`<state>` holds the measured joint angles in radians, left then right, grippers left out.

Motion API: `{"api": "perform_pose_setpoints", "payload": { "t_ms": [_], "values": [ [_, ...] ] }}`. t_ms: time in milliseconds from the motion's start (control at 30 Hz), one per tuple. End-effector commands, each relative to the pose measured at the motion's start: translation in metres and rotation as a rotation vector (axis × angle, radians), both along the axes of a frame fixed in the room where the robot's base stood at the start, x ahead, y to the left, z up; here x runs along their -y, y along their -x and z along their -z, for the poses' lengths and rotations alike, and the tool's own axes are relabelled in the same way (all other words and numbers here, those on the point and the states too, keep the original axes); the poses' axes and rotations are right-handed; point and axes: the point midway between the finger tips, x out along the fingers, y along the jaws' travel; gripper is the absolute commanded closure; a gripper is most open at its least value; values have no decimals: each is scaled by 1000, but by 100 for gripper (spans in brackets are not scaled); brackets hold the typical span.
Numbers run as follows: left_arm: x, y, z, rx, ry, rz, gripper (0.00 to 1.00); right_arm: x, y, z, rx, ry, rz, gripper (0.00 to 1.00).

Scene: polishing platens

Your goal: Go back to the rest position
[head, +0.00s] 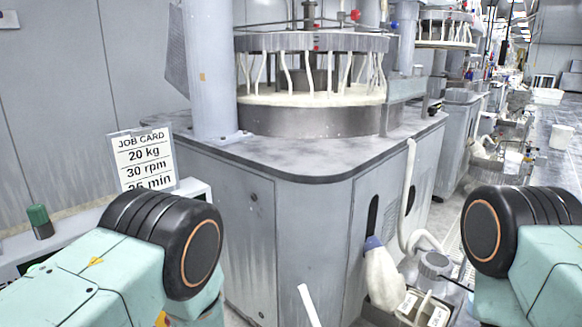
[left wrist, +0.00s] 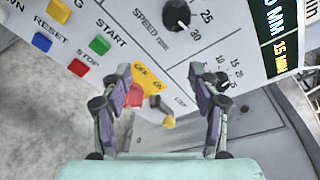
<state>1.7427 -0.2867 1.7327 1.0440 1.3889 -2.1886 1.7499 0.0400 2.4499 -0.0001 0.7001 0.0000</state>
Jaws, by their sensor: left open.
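My left gripper (left wrist: 160,88) is open and empty in the left wrist view, its two fingers spread in front of a control panel (left wrist: 215,45). Between and beyond the fingers is a yellow ON/OFF plate (left wrist: 150,82). A small yellow-tipped part (left wrist: 168,121) shows below it. I cannot tell whether a finger touches the panel. The panel has a green START button (left wrist: 100,45), a red STOP button (left wrist: 78,67), a blue RESET button (left wrist: 41,42) and a black speed knob (left wrist: 176,13). In the head view both my arms show at the bottom, but neither gripper does.
A grey polishing machine (head: 300,190) with a round platen (head: 310,120) stands ahead. A job card (head: 146,160) stands at the left, near a green-capped object (head: 39,220). A bin with bottles (head: 410,308) sits low at the right. An aisle (head: 560,165) runs back right.

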Motion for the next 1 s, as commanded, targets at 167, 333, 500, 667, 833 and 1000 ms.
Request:
{"api": "perform_pose_setpoints", "payload": {
  "t_ms": [167,333,500,667,833,1000],
  "values": [
    [9,13,33,95,331,23,38,0,0,0,0,0,0,60],
    [17,37,66,138,654,-23,38,0,0,0,0,0,0,60],
    [24,76,99,145,965,-151,38,0,0,0,0,0,0,60],
    [31,127,125,127,1225,-354,38,0,0,0,0,0,0,60],
    [40,201,144,86,1440,-665,38,0,0,0,0,0,0,60],
    [53,295,144,3,1545,-1034,38,0,0,0,0,0,0,60]
  ]
}}
